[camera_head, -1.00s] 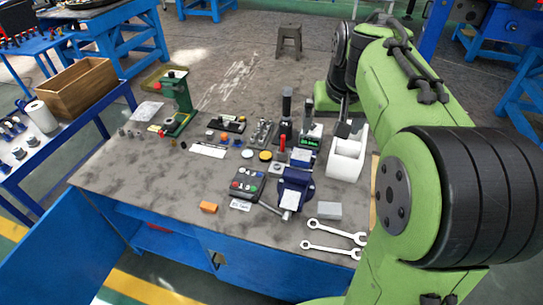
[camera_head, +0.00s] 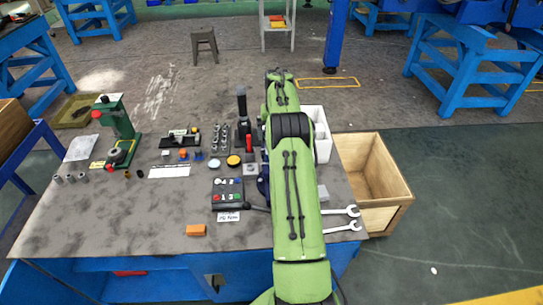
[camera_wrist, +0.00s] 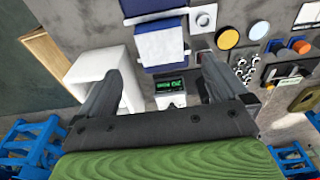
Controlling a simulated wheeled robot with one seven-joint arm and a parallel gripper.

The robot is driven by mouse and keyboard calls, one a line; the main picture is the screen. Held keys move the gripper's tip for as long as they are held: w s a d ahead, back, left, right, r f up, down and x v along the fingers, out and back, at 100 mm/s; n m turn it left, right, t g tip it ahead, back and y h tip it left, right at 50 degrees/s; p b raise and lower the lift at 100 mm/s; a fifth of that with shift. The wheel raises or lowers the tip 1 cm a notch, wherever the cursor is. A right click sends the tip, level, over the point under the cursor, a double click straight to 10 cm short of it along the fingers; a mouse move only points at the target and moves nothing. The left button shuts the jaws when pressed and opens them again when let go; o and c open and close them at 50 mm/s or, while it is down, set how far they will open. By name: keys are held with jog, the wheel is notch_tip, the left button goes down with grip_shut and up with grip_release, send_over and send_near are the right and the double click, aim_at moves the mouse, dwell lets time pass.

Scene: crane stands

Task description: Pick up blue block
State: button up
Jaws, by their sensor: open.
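A small blue piece (camera_head: 183,154), which looks like the blue block, is on the table left of my arm in the head view, close to an orange piece (camera_head: 197,155). In the wrist view a small blue piece (camera_wrist: 275,46) shows at the right, outside my fingers. My gripper (camera_wrist: 158,82) is open, with nothing between its fingers. It is above a blue vise (camera_wrist: 158,42) and a device with a green display (camera_wrist: 170,86). My arm hides the gripper and part of the vise (camera_head: 262,182) in the head view.
A button box (camera_head: 228,191), orange block (camera_head: 196,230), yellow disc (camera_head: 233,160) and wrenches (camera_head: 342,211) lie on the table. A wooden crate (camera_head: 384,214) stands at right. The table's front left is clear.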

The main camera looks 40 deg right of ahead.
jog(key=f, duration=0.3)
jog(key=f+b, duration=0.1)
jog(key=f, duration=0.3)
jog(key=w+f, duration=0.1)
jog(key=f, duration=0.2)
jog(key=shift+d+f, duration=0.25)
jog(key=shift+d, duration=0.15)
jog(key=shift+r, duration=0.1)
jog(key=shift+c, duration=0.3)
jog(key=c, duration=1.2)
jog(key=shift+r, duration=0.1)
jog(key=shift+c, duration=0.5)
notch_tip(320, 180, up, 10)
jog(key=shift+p, duration=1.05)
jog(key=shift+w+a, duration=0.1)
